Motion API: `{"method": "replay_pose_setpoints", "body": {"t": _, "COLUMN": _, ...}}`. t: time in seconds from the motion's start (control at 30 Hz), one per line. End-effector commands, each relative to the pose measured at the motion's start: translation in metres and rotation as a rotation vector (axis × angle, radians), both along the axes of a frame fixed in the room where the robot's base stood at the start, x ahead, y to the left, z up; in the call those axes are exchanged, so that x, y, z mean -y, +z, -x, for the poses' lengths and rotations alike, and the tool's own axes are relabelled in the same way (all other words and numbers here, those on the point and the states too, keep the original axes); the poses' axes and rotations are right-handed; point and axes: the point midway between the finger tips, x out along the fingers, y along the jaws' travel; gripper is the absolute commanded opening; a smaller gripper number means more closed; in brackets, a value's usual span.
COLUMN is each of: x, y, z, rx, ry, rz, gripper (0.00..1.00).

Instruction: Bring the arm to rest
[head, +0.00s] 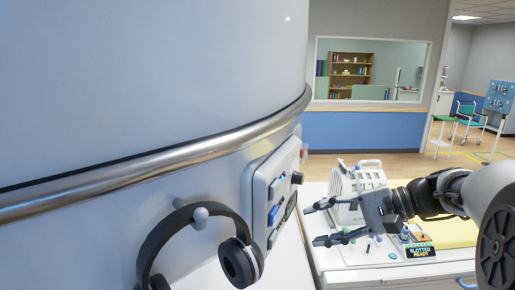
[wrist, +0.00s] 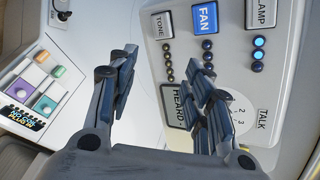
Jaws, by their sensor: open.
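My gripper (head: 315,225) is at the end of my arm, which reaches in from the right in the head view. Its two fingers are apart with nothing between them. They point left towards a control panel (head: 262,190) on the side of the large white magnet housing (head: 120,80). In the wrist view my gripper (wrist: 162,65) is open in front of the panel (wrist: 272,90). The panel has a blue FAN button (wrist: 204,19) and keys marked TONE, LAMP, HEARD and TALK. The right finger overlaps the panel in the picture; I cannot tell whether it touches.
Headphones (head: 240,262) hang from a peg on the housing. Open floor (head: 400,162), a window and chairs lie behind.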

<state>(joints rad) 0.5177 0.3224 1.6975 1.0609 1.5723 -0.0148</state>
Motion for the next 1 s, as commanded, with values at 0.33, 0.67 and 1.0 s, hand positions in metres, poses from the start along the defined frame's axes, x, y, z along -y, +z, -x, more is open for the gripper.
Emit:
{"method": "replay_pose_setpoints", "body": {"t": 0.33, "x": -0.057, "y": -0.129, "z": 0.153, "rx": 0.093, "ry": 0.236, "rz": 0.652, "gripper": 0.46}}
{"method": "replay_pose_setpoints", "body": {"t": 0.67, "x": -0.024, "y": -0.227, "z": 0.238, "rx": 0.374, "ry": 0.407, "rz": 1.151, "gripper": 0.46}}
{"method": "replay_pose_setpoints", "body": {"t": 1.0, "x": -0.011, "y": -0.243, "z": 0.249, "rx": 0.469, "ry": 0.446, "rz": 1.268, "gripper": 0.46}}
